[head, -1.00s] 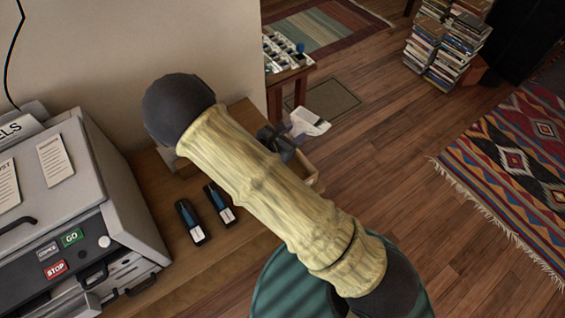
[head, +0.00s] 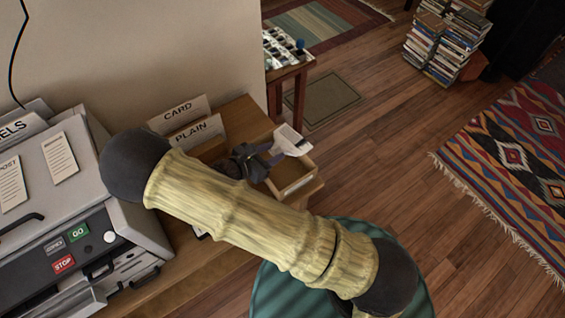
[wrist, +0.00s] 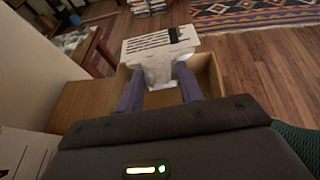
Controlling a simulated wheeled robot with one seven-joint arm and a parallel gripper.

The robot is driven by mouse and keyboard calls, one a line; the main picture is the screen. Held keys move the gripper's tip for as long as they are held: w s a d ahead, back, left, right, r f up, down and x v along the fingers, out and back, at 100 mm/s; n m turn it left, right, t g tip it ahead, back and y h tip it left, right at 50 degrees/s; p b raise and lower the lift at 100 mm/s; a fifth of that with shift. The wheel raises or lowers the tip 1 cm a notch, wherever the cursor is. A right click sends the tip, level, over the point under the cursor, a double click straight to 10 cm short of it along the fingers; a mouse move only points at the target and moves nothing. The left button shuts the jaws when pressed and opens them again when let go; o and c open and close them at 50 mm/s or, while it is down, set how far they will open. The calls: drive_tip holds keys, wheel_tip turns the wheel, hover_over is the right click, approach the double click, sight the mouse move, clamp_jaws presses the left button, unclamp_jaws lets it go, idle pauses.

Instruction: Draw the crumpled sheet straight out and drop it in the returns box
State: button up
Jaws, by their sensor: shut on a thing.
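The crumpled white sheet (head: 291,140) is in my gripper (head: 276,153), at the far right of the wooden desk. In the wrist view the sheet (wrist: 160,68) is bunched between the two fingers of my gripper (wrist: 160,82), and its flatter printed part spreads out beyond them. A small open tan box (head: 299,184) stands at the desk's right end; its pale front label is too small to read. In the wrist view the sheet overlaps the opening of this box (wrist: 213,75). Whether the sheet touches the rim I cannot tell.
CARD (head: 178,110) and PLAIN (head: 196,133) dividers stand at the back of the desk. A grey machine (head: 95,200) with GO and STOP buttons fills the left. A side table (head: 287,75) with small items stands behind. Wooden floor is open on the right.

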drive_tip(key=shift+f+b, duration=1.95)
drive_tip(key=shift+f, duration=0.7)
drive_tip(key=o, duration=1)
drive_tip(key=v, duration=1.2)
drive_tip(key=shift+r, duration=0.15)
